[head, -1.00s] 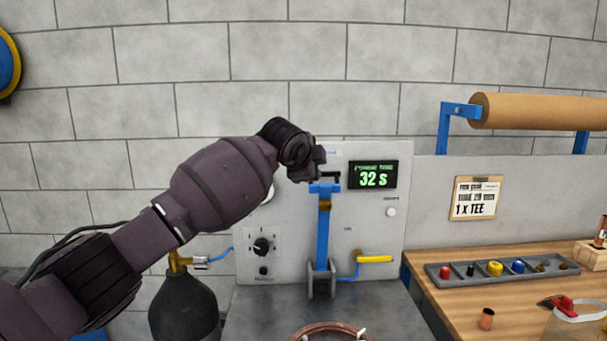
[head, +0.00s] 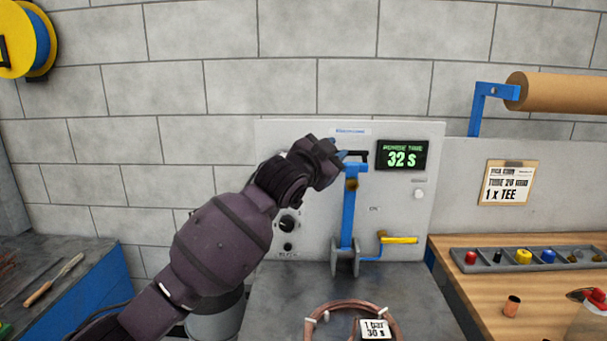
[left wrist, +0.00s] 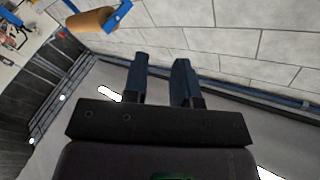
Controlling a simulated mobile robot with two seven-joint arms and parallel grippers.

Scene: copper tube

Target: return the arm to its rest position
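My left arm comes in from the lower left in the head view and reaches up to the grey panel. My left gripper (head: 341,156) is just left of the top of the blue upright post (head: 348,215). Whether it touches the post cannot be told. In the left wrist view its two blue fingers (left wrist: 162,80) stand apart with nothing between them. My right gripper is in neither view.
The grey panel (head: 290,140) carries a display (head: 402,155) reading 32 S. A copper ring (head: 312,325) with a tag lies below on the grey surface. A wooden bench (head: 460,300) is at right, with a parts tray (head: 485,257). Tools lie at far left.

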